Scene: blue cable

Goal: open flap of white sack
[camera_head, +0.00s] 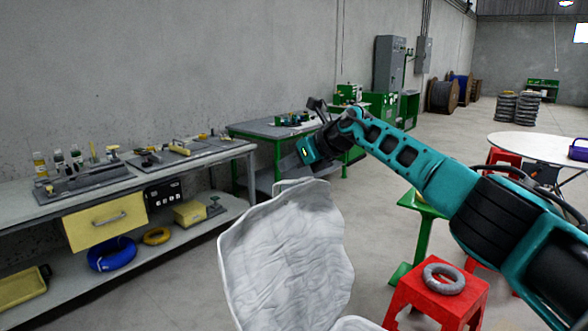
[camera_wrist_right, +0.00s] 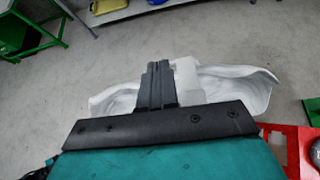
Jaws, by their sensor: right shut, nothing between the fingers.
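The white sack (camera_head: 285,262) stands in the lower middle of the head view, its wrinkled light face towards me. A narrow strip of white material (camera_head: 292,184) shows at its top edge; I cannot tell how far its flap is folded. My right gripper (camera_head: 284,166) is just above that top edge, shut and empty. In the right wrist view its closed fingers (camera_wrist_right: 158,82) are in front of the sack (camera_wrist_right: 235,88), and a white piece (camera_wrist_right: 187,78) shows right beside them. Whether they touch is unclear. My left gripper is not in view.
A grey workbench (camera_head: 215,152) with tools and a yellow drawer (camera_head: 105,220) runs along the left wall. A red stool (camera_head: 438,297) with a grey coil (camera_head: 444,279) stands right of the sack. A green-legged table (camera_head: 262,129) is behind. Floor between bench and sack is clear.

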